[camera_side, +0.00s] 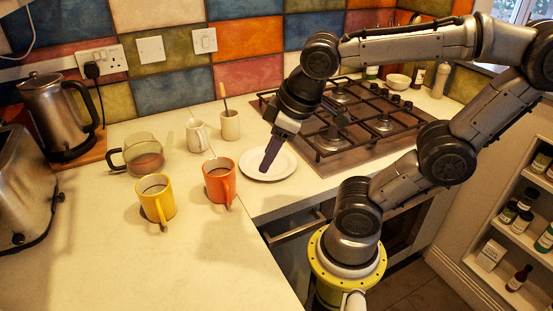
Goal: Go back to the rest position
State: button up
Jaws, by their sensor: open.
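My gripper (269,158) is open and points down just above the white plate (285,166). Nothing shows between its fingers. I cannot tell whether its tips touch the plate. An orange mug (218,184) stands to the left of the plate, with dark liquid in it. A yellow mug (155,203) stands further left. My arm reaches over from the right, above the hob.
A gas hob (385,124) lies behind and right of the plate. A white mug (197,134), a cup (230,126) with a spoon and a glass teapot (146,155) stand at the back. A kettle (52,112) and toaster (22,185) are left. The front counter is clear.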

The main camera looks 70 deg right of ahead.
jog(key=shift+s+a+f+m+t+y, duration=0.15)
jog(key=shift+s+a+m+t+y, duration=0.35)
jog(key=shift+s+a+m, duration=0.3)
